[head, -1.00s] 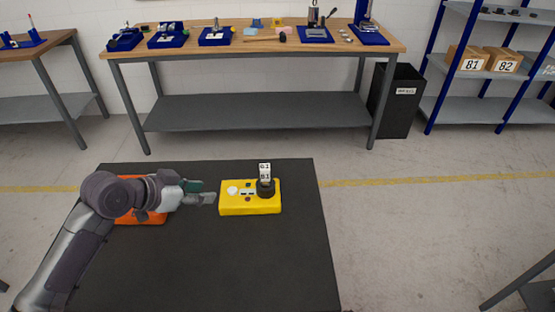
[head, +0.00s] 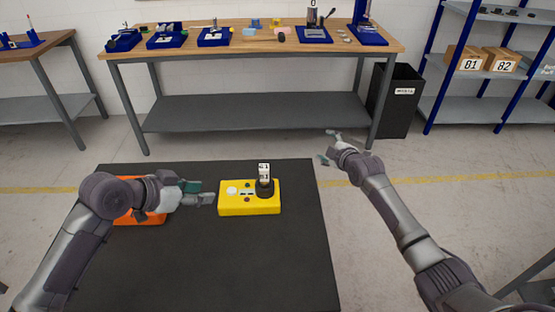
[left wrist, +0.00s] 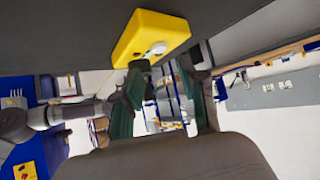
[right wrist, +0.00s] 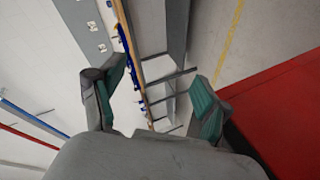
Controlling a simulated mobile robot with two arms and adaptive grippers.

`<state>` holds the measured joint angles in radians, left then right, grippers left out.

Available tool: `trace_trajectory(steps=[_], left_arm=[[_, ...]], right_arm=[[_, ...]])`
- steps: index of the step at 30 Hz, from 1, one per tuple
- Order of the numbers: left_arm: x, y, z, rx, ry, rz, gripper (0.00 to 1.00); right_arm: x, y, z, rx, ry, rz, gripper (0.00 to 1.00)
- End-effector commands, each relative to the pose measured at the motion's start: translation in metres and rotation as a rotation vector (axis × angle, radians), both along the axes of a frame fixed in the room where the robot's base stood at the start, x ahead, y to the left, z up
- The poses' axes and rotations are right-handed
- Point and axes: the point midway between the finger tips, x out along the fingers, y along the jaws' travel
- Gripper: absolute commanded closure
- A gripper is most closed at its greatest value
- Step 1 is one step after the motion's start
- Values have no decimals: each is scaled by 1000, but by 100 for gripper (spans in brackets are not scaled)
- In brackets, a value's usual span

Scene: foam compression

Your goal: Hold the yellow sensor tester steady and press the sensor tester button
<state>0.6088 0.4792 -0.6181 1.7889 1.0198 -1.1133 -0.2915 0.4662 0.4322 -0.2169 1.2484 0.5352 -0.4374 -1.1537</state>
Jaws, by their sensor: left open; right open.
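The yellow sensor tester (head: 235,205) lies flat on the black table, with a white round button (head: 232,190), a small red button (head: 247,199) and a black round holder (head: 265,187) with a white labelled piece standing in it. It also shows in the left wrist view (left wrist: 150,35). My left gripper (head: 205,192) is open just left of the tester, apart from it and empty. My right gripper (head: 328,147) is open and empty in the air beyond the table's right edge, well away from the tester. In the right wrist view its fingers (right wrist: 155,105) stand wide apart.
An orange box (head: 140,217) lies on the black table (head: 220,270), partly hidden behind my left arm. The front of the table is clear. A wooden workbench (head: 265,45) with blue trays, a dark bin (head: 396,100) and a shelf with boxes (head: 465,58) stand behind.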

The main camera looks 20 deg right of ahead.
Motion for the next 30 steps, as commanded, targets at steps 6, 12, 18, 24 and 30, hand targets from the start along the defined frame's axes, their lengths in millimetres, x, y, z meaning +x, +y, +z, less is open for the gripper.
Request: trace_trajectory(steps=[6,12,18,24,30], left_arm=[[0,0,0,0,0,0,58],[0,0,0,0,0,0,58],[0,0,0,0,0,0,58],[0,0,0,0,0,0,58],[0,0,0,0,0,0,58]], right_arm=[[20,93,94,-241,-44,299,24],[-8,189,160,-604,-60,664,24],[-83,242,176,-1111,-5,1106,24],[-149,228,159,-1475,119,1450,24],[-179,209,149,-1616,200,1615,24]])
